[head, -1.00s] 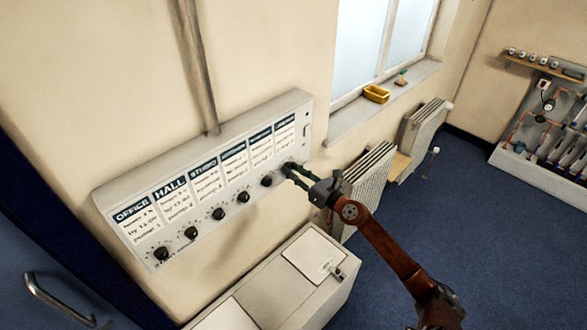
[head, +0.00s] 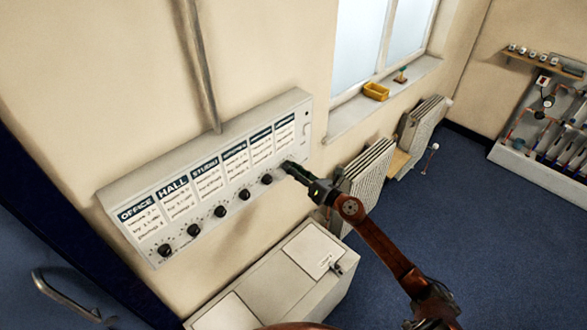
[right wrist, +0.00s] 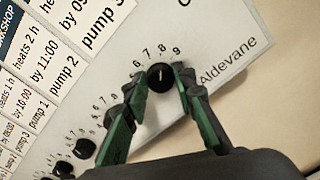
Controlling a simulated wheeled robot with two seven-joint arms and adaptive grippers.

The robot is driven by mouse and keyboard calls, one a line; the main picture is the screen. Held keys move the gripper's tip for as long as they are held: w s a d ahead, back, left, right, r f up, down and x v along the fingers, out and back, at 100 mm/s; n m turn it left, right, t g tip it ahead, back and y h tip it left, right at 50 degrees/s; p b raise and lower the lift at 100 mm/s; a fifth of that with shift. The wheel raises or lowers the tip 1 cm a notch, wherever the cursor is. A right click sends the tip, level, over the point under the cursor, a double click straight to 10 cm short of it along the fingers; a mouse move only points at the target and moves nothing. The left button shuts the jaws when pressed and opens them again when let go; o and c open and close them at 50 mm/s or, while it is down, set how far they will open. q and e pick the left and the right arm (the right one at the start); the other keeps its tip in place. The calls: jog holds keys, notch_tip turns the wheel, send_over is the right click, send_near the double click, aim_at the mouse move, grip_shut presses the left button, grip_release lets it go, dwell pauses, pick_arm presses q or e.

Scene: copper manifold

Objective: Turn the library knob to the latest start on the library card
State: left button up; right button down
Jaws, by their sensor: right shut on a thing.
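A white wall panel (head: 152,250) carries a row of cards with black knobs below. Office, hall and studio headings read in the head view; the others are too small. My right gripper (head: 287,166) is at the rightmost knob, which it hides there. In the right wrist view its green-padded fingers (right wrist: 160,98) are shut around that black knob (right wrist: 160,77). The knob's white mark points up, roughly towards the 8 on its scale. The card above it (right wrist: 105,20) shows "pump 3"; its heading is out of view, so I cannot confirm it is the library card. My left gripper is not in view.
Other knobs (head: 267,179) sit close to the left of my right gripper. A white cabinet (head: 290,272) stands below the panel.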

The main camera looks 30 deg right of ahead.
jog(key=c, duration=1.6)
grip_release()
jog(key=shift+d, duration=0.1)
jog(key=v, duration=1.2)
